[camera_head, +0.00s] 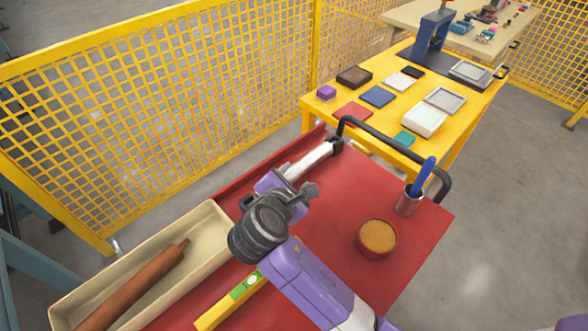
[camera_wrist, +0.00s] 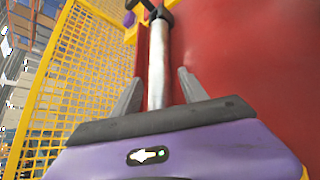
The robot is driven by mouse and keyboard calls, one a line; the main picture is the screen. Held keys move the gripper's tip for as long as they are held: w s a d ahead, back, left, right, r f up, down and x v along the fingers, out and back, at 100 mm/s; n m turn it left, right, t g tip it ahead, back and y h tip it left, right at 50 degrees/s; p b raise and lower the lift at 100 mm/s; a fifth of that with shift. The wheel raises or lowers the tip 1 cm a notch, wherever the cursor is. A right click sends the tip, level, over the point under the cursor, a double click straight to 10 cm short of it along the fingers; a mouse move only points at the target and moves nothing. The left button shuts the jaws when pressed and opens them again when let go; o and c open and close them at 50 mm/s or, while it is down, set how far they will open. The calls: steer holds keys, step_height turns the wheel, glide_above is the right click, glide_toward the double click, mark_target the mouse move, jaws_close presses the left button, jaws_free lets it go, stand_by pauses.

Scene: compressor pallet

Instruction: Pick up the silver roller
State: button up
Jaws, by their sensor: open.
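The silver roller (camera_head: 312,160) lies along the far-left edge of the red cart top, with a dark piece at its far end. In the wrist view the silver roller (camera_wrist: 158,50) runs away from me between the two fingers. My gripper (camera_head: 289,187) is at the near end of the roller in the head view and hides that end. In the wrist view my gripper (camera_wrist: 157,84) is open, one finger on each side of the roller, with visible gaps. I cannot tell its height above the cart.
The red cart top (camera_head: 345,195) also holds a beige tray (camera_head: 215,222) with a brown rod (camera_head: 135,288), a yellow level (camera_head: 230,305), a round tan-topped tin (camera_head: 377,239) and a cup (camera_head: 408,201). A yellow mesh fence (camera_head: 160,110) stands close behind.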

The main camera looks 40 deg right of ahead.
mark_target(296, 172)
steer(key=x, duration=0.5)
steer(key=shift+w+a+f, duration=0.1)
steer(key=shift+w+a, duration=0.1)
steer(key=shift+w, duration=0.05)
steer(key=shift+c, duration=0.2)
jaws_close()
